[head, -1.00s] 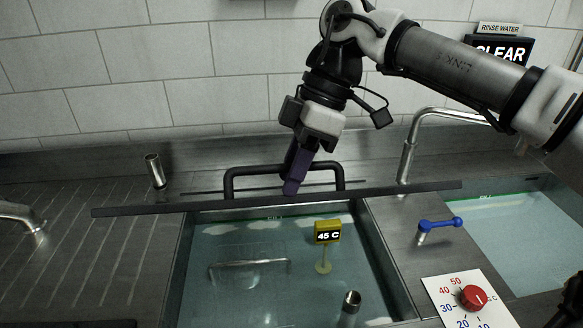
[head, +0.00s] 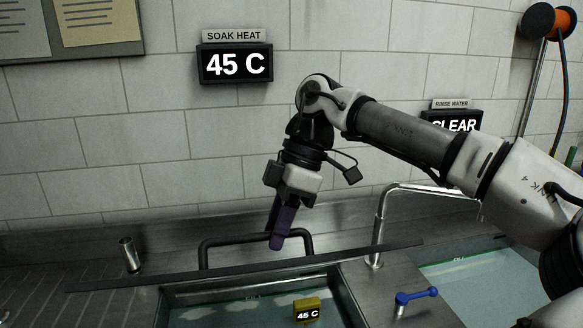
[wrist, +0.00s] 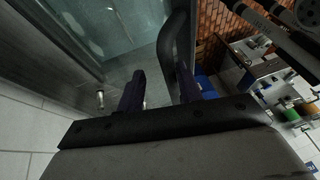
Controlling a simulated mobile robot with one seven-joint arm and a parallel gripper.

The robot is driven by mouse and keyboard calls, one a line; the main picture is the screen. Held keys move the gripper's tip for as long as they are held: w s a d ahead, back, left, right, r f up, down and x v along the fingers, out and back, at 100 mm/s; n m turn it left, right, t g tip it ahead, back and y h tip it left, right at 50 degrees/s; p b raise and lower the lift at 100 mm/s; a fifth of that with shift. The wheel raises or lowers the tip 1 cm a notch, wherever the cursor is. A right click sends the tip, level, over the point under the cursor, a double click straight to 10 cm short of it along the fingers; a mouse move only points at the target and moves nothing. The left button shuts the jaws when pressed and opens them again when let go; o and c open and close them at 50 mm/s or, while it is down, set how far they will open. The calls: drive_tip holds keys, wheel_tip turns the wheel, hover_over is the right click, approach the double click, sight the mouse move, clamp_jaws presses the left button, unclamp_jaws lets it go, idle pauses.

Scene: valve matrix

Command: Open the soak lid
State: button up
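The soak lid (head: 240,271) shows in the head view as a long thin dark bar across the soak basin, seen nearly edge-on. Water shows in the basin in front of it. The lid's black loop handle (head: 222,240) stands behind the bar; part of it also shows in the wrist view (wrist: 172,45). My gripper (head: 277,242) points down at the right half of the handle, its purple fingertips overlapping it. In the wrist view, my two fingers (wrist: 160,88) are apart, with the handle close to the right finger. Contact with the handle is unclear.
A yellow 45 C float marker (head: 307,309) sits in the soak water. A tap (head: 380,220) and a blue lever (head: 416,296) stand to the right, beside the rinse basin (head: 480,285). A short metal tube (head: 129,255) stands left. The SOAK HEAT display (head: 235,64) reads 45 C.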

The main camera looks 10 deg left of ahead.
drive_tip(key=w+d+r, duration=0.1)
drive_tip(key=w+r, duration=0.5)
drive_tip(key=w, duration=0.1)
drive_tip(key=shift+w+d, duration=0.25)
idle(0.6)
drive_tip(key=shift+f, duration=0.1)
